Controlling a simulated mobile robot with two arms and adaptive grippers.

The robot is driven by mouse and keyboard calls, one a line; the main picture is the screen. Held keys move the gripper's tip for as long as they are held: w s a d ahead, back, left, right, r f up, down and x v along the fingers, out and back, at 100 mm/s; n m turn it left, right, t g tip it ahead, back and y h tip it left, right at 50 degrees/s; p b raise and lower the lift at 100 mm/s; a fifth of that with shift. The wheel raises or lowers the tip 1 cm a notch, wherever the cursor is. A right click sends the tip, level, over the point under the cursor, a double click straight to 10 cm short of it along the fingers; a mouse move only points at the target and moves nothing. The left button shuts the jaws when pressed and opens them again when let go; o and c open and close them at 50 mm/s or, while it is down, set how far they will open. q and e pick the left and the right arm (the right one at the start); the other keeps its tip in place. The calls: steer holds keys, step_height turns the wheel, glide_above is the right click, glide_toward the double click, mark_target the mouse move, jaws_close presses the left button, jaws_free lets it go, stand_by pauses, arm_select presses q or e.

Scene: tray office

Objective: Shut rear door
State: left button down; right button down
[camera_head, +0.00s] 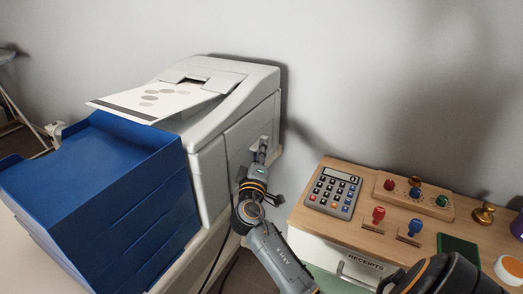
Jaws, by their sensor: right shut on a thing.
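The white printer (218,85) stands against the wall left of centre, with a printed sheet (150,100) on its top. A panel on its right side (245,132), which looks like the rear door, appears close to flush with the body. I cannot tell whether it is fully closed. My right gripper (262,146) is at the far end of this panel, shut on what looks like its small handle. The fingers and my arm hide most of the handle and the lower panel.
Stacked blue trays (95,175) stand left of the printer. To the right, a wooden-topped cabinet (300,213) holds a calculator (333,190), stamps (415,228) and a green pad (457,250). A dark cable hangs beside the printer. A narrow gap separates printer and cabinet.

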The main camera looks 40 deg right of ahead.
steer(key=shift+d+r, duration=0.15)
steer(key=shift+r, duration=0.7)
steer(key=c, duration=1.4)
jaws_free()
steer(key=shift+s+r, duration=0.1)
steer(key=shift+s, duration=0.05)
steer(key=shift+f, duration=0.2)
steer(key=v, duration=1.2)
steer(key=shift+f, duration=0.4)
